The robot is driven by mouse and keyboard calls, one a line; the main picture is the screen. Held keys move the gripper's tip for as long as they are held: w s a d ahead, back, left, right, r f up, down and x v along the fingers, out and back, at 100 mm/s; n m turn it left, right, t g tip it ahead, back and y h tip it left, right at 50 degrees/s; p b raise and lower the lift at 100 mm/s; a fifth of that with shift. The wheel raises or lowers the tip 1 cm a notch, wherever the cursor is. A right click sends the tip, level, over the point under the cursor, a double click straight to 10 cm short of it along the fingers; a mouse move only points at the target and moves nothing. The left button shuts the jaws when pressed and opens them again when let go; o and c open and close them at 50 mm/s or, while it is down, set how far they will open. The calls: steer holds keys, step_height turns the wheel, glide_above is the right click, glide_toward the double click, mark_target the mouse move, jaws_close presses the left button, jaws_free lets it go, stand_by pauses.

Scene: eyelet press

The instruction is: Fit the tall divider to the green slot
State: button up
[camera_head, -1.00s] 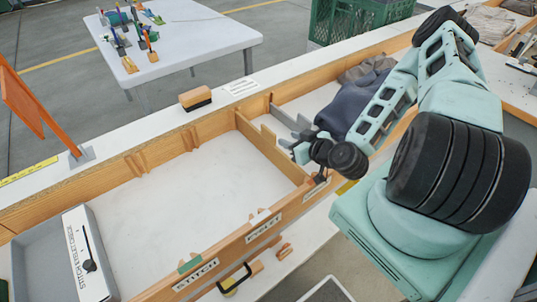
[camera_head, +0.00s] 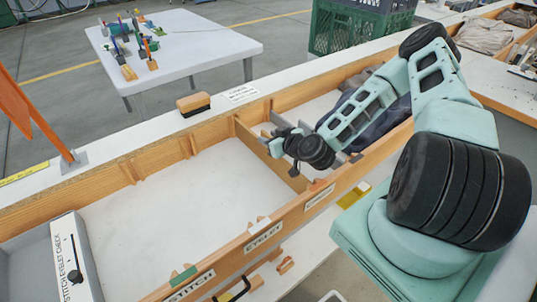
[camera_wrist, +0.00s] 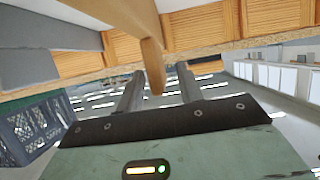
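A tall wooden divider (camera_head: 250,136) stands across the wooden tray, right of the large bare bay. My gripper (camera_head: 272,143) is at its top, its fingertips small and partly hidden in the head view. In the wrist view, the two fingers (camera_wrist: 160,88) stand apart with a wooden edge (camera_wrist: 150,45), seemingly this divider, showing between them. Gaps show on both sides of it, so the gripper looks open. A green mark (camera_head: 183,273), seemingly the green slot, is on the tray's front rail above the STITCH label. The slot itself is too small to make out.
A white mark (camera_head: 258,222) sits on the front rail by the EYELET label (camera_head: 262,237). A grey box with a white panel (camera_head: 75,262) fills the left end. Dark cloth (camera_head: 385,122) lies in the right bay. A brush (camera_head: 193,103) rests on the back ledge.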

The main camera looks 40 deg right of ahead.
steer(key=shift+w+f, duration=0.2)
steer(key=shift+w, duration=0.3)
jaws_close()
stand_by(1.1)
